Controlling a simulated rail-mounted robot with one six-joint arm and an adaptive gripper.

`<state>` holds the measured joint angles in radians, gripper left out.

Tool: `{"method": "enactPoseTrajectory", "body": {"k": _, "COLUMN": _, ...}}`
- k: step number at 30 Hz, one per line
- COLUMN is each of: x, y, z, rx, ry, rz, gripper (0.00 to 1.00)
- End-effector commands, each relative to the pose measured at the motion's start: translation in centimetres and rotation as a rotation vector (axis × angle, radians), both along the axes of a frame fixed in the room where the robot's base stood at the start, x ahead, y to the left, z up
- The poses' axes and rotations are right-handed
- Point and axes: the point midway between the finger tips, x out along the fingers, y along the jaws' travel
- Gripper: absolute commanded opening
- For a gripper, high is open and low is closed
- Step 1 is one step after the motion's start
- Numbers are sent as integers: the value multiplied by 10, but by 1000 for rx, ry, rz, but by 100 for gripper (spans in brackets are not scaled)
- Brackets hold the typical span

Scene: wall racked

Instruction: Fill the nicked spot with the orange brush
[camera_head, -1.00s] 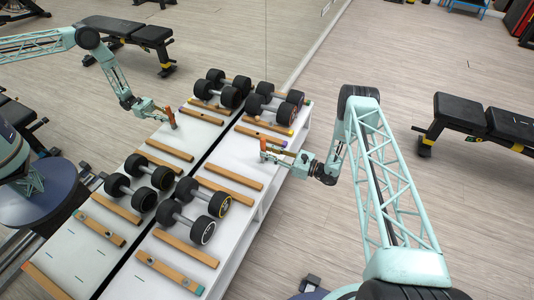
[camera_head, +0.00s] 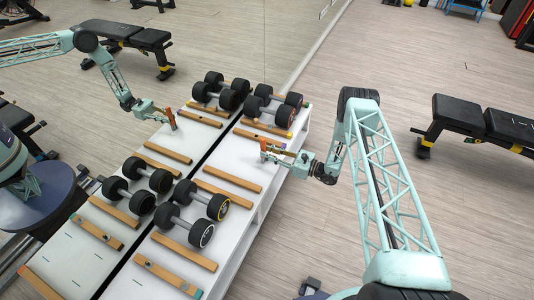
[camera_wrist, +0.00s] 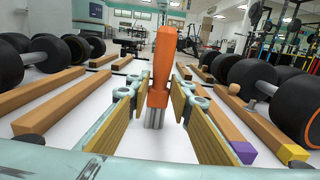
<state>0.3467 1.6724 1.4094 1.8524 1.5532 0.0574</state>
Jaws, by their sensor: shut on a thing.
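The orange brush (camera_wrist: 161,62) stands upright between the jaws of my gripper (camera_wrist: 156,108) in the wrist view, with its grey bristle end pointing down. My gripper is shut on it. In the head view my gripper (camera_head: 268,149) is over the far part of the white rack top (camera_head: 228,160), near its right edge, and the brush shows small there. Whether the bristles touch the surface I cannot tell. I cannot make out a nicked spot in either view.
Dumbbells stand on wooden rails nearer (camera_head: 187,222) and farther (camera_head: 268,112) along the rack. Another rail (camera_head: 167,275) lies at the near end. A mirror (camera_head: 225,45) on the left reflects the rack and my arm. A black bench (camera_head: 478,120) stands on the floor at right.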

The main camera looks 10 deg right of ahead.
Motion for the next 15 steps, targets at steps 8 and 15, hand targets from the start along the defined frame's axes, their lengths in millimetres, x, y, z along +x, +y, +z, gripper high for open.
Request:
{"method": "enactPoseTrajectory", "body": {"k": 8, "x": 8, "y": -7, "z": 0, "rx": -2, "ry": 1, "rz": -1, "gripper": 9}}
{"method": "enactPoseTrajectory", "body": {"k": 15, "x": 11, "y": -8, "z": 1, "rx": -1, "ry": 1, "rz": -1, "gripper": 9}}
